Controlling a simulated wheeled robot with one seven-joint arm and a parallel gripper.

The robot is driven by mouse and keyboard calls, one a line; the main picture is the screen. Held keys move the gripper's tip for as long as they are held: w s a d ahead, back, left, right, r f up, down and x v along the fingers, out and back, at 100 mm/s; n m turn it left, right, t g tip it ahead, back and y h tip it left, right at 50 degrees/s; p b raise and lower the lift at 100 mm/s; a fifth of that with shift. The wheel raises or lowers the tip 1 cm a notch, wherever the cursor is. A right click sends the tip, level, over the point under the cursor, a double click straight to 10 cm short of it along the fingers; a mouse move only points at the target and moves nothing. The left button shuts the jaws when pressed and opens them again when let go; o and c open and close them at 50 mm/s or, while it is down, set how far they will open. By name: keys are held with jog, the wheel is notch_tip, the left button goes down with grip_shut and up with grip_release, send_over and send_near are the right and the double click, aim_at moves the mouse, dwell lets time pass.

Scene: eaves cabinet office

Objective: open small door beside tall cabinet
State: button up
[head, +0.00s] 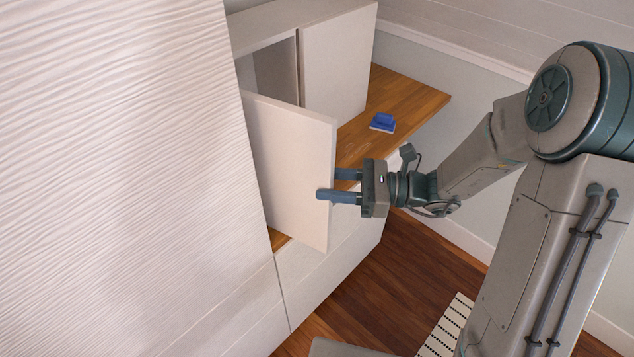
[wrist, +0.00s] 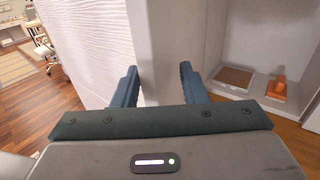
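The small door (head: 292,165) is a plain white panel beside the textured tall cabinet (head: 120,150). It stands swung out from the cabinet front, so part of the compartment behind it shows. My gripper (head: 333,185) is at the door's free edge, with one finger in front of the panel and the other going behind it. The ends of the fingers are partly hidden by the door.
A wooden top (head: 400,100) carries a small blue object (head: 383,122). The wrist view shows an open compartment with a flat brown item (wrist: 235,77) and an orange item (wrist: 277,87). Wooden floor (head: 375,290) is clear below.

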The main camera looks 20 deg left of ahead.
jog(key=w+d+b, duration=0.1)
jog(key=d, duration=0.9)
jog(key=shift+w+d, duration=0.3)
jog(key=shift+w, duration=0.1)
jog(key=s+n+g+h, duration=0.2)
jog(key=s+n+h, duration=0.3)
jog(key=s+h, duration=0.15)
jog(key=s+d+r+n+t+h, duration=0.1)
jog(key=s+d+n+t+h, duration=0.4)
jog(key=d+n+h, duration=0.6)
jog(key=d+t, duration=0.2)
jog(key=shift+d+t, duration=0.15)
jog(key=shift+t, duration=0.25)
